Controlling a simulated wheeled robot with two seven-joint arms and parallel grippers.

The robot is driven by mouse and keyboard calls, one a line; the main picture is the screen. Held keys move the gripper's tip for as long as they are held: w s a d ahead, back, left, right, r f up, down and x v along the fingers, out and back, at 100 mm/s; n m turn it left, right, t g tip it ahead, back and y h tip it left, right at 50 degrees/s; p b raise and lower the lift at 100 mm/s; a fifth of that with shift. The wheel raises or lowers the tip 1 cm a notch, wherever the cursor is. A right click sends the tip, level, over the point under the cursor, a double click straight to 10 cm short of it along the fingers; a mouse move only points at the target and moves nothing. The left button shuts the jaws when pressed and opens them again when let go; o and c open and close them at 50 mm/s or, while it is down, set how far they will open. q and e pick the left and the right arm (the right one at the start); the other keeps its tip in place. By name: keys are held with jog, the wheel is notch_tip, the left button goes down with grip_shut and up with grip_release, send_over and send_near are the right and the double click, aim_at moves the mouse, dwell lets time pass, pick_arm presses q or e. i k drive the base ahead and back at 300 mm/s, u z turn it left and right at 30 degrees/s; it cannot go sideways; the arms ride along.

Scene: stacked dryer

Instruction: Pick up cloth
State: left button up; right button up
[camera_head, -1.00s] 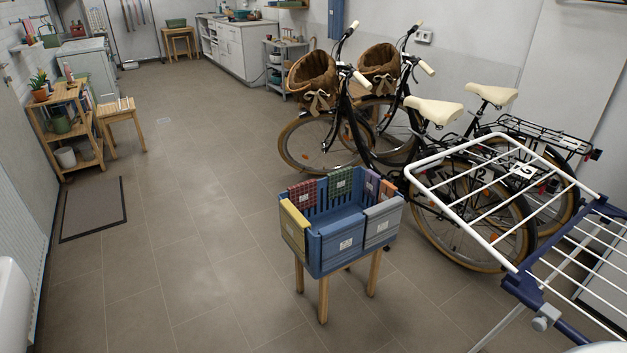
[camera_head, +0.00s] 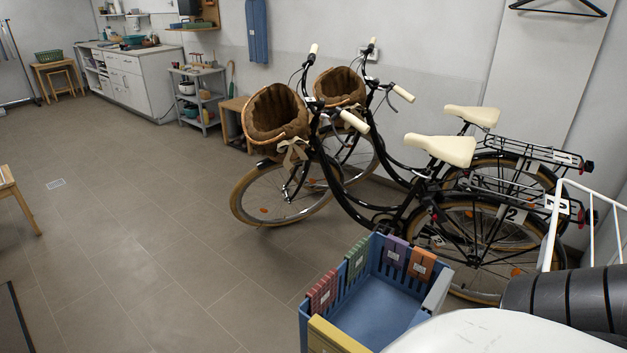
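A blue crate (camera_head: 371,318) is at the bottom, right of centre, partly cut off by the frame. Coloured cloth-like pieces with small labels hang over its rim: red (camera_head: 322,290), green (camera_head: 357,256), purple (camera_head: 396,250), orange (camera_head: 422,263) and yellow (camera_head: 335,337). A grey-blue piece (camera_head: 437,292) is on its right side. The crate's inside looks empty where it shows. Neither of my grippers is in view. A dark ringed arm link and a white rounded part, which look like mine, cover the lower right and hide part of the crate's near side.
Two black bicycles (camera_head: 462,147) with brown baskets stand close behind the crate. A white drying rack (camera_head: 557,215) is at the right edge. A grey shelf cart (camera_head: 203,100) and a white cabinet (camera_head: 130,83) line the back wall.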

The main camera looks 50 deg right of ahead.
aim_at(358, 257)
jog(key=i, duration=1.1)
jog(key=z, duration=2.6)
